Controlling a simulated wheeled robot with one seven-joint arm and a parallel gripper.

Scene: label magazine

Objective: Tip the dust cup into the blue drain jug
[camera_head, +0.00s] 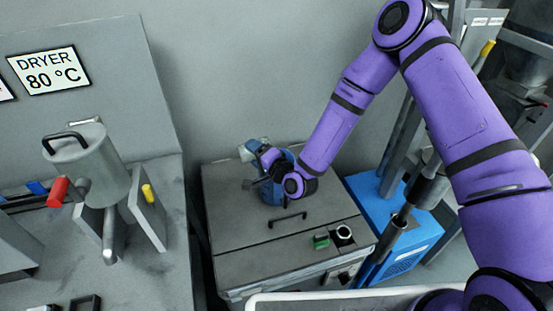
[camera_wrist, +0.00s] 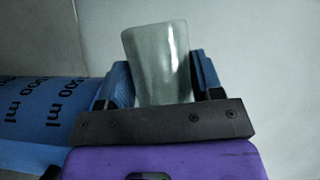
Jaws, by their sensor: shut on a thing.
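My gripper (camera_wrist: 160,88) is shut on a pale grey dust cup (camera_wrist: 156,55), which sits between its two blue fingers in the wrist view. In the head view my gripper (camera_head: 264,157) is beside the top of the blue drain jug (camera_head: 272,196), which stands upright on the grey cabinet top. The jug also shows in the wrist view (camera_wrist: 45,110), at the left, close to the left finger, with "500 ml" marks running sideways. In the wrist view the cup's wide end points up the picture, across the jug's length. Its contents are hidden.
A dryer with a grey hopper (camera_head: 100,165) stands left. A blue box (camera_head: 415,240) stands right. The wall is close behind.

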